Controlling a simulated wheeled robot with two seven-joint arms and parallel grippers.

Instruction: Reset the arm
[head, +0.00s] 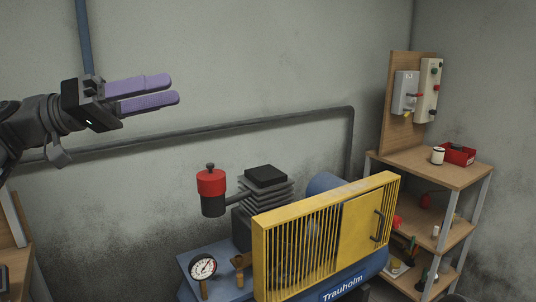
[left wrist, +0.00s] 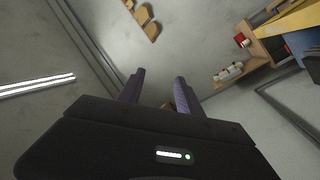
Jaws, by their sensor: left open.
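My left gripper (head: 160,92) is at the upper left of the head view, raised in front of the grey wall. Its two purple fingers point right and are apart, with nothing between them. In the left wrist view the fingers (left wrist: 158,88) also stand apart and empty, above the dark gripper body. The gripper is well above and to the left of the compressor and touches nothing. My right gripper is in neither view.
A blue compressor with a yellow guard (head: 290,248), a red-capped filter (head: 211,185) and a pressure gauge (head: 203,267) stands below. A wooden shelf (head: 420,168) with a red tray (head: 458,153) and a control panel (head: 428,92) is at right. A pipe (head: 250,122) crosses the wall.

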